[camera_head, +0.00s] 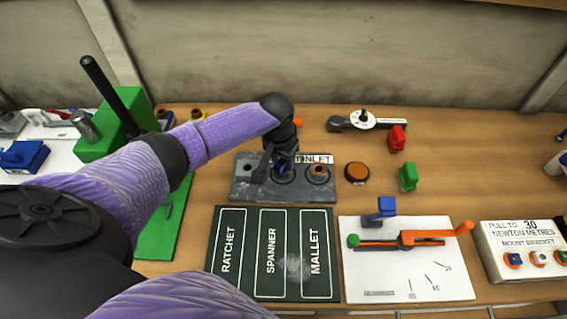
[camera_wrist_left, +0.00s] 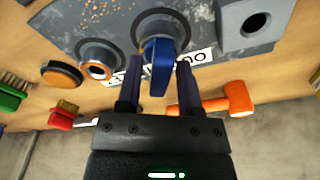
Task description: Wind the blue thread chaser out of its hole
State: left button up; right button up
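The blue thread chaser (camera_wrist_left: 158,62) stands in the middle, dark-ringed hole of the grey steel block (camera_head: 239,189). In the wrist view its blue handle lies between the two fingers of my left gripper (camera_wrist_left: 158,78). The fingers are spread, one on each side, with what looks like a narrow gap; contact is hard to make out. In the head view my left gripper (camera_head: 282,165) is over the block and hides most of the chaser. The chaser's lower part is hidden in the hole. My right gripper is in neither view.
The block has a copper-ringed hole (camera_head: 318,170) and a plain hole (camera_head: 248,168). A dark labelled board (camera_head: 240,290) and a white sheet with an orange-handled tool (camera_head: 420,239) lie in front.

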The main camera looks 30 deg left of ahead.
pick_arm(q)
grip_shut()
jog(key=shift+r+n+p, duration=0.1)
jog(key=shift+n+p, duration=0.2)
jog(key=shift+p, duration=0.1)
jog(key=shift+n+y+p, duration=0.3)
jog(key=shift+n+p, duration=1.1)
jog(key=shift+n, duration=0.5)
jog(key=shift+n+p, duration=0.3)
jog(key=shift+n, duration=0.3)
jog(key=shift+n, duration=0.3)
